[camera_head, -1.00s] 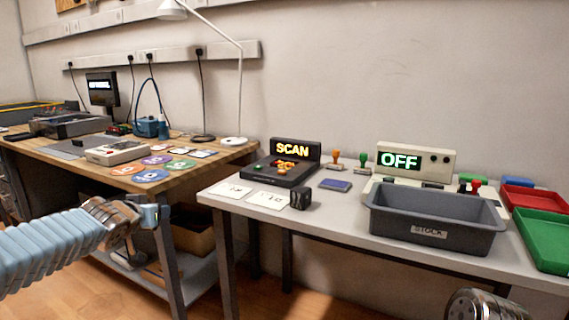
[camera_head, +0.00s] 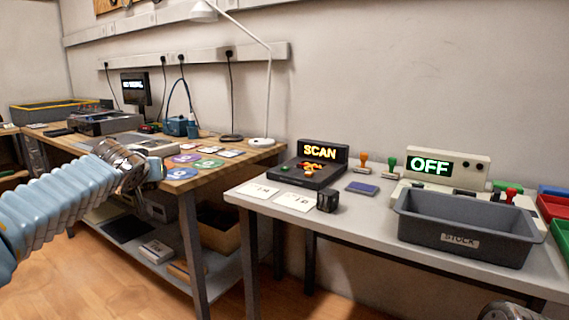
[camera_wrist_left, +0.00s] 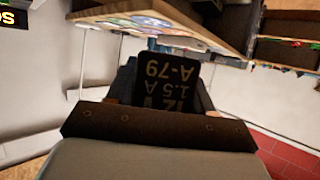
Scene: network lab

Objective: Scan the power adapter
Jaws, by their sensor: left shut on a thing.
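The power adapter (camera_wrist_left: 168,85) is a dark block with "A-79" and "1.5 A" printed on it, upside down in the left wrist view. My left gripper (camera_wrist_left: 160,108) is shut on it. In the head view my left gripper (camera_head: 150,172) is in front of the wooden bench, left of the grey table; the adapter is hard to make out there. The scanner (camera_head: 312,172), a black unit with a lit "SCAN" sign, stands on the grey table, right of and beyond my left gripper. Only a metal part of my right arm shows at the bottom right; its fingers are out of frame.
On the grey table (camera_head: 345,222) are white cards (camera_head: 295,201), a small black block (camera_head: 327,201), a blue pad (camera_head: 362,188), stamps, a grey STOCK bin (camera_head: 465,243) and a device reading "OFF" (camera_head: 440,168). The wooden bench (camera_head: 215,169) holds coloured discs and a lamp (camera_head: 262,141).

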